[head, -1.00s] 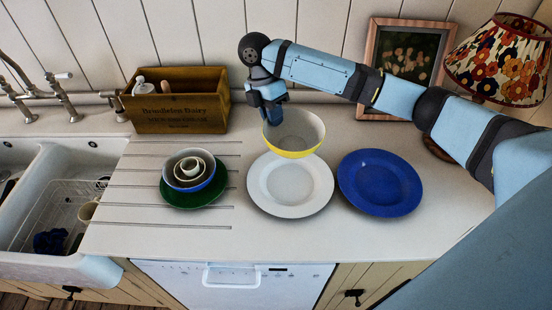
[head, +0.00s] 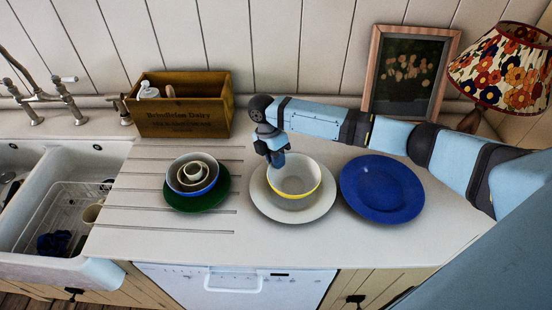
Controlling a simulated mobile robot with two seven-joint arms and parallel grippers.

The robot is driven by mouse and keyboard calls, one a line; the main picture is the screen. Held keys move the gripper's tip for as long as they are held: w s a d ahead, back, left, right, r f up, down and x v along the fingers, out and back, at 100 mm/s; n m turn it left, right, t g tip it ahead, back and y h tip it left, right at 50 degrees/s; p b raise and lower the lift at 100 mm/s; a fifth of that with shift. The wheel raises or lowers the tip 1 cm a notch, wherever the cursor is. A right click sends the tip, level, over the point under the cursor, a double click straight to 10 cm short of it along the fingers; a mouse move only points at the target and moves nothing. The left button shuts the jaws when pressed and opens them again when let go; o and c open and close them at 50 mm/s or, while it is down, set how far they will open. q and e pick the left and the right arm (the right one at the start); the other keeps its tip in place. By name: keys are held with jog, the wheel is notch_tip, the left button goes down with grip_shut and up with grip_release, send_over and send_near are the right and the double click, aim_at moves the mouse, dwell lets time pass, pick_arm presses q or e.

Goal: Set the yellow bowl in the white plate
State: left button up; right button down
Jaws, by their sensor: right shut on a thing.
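The yellow bowl (head: 291,190), white inside with a yellow band at the rim, is over the white plate (head: 293,216). It looks upright and near the plate's middle. I cannot tell whether its base touches the plate. My right gripper (head: 276,161) is shut on the bowl's back left rim; its fingertips are partly hidden. The white plate lies flat on the counter, with its rim showing around the bowl. My left gripper is not in view.
A blue plate (head: 382,189) lies just right of the white plate. A green plate (head: 215,195) with nested bowls stands to the left. A wooden box (head: 181,105), picture frame (head: 407,72) and lamp (head: 500,65) stand behind. The sink (head: 62,190) is far left. The front counter is clear.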

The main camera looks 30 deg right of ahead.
jog(key=shift+f, duration=0.2)
jog(key=c, duration=1.1)
grip_release()
jog(key=shift+c, duration=0.2)
jog(key=d+b+v, duration=0.1)
jog(key=v, duration=1.1)
jog(key=shift+a+r+b, duration=0.3)
jog(key=shift+a+b, duration=0.1)
jog(key=shift+a, duration=0.15)
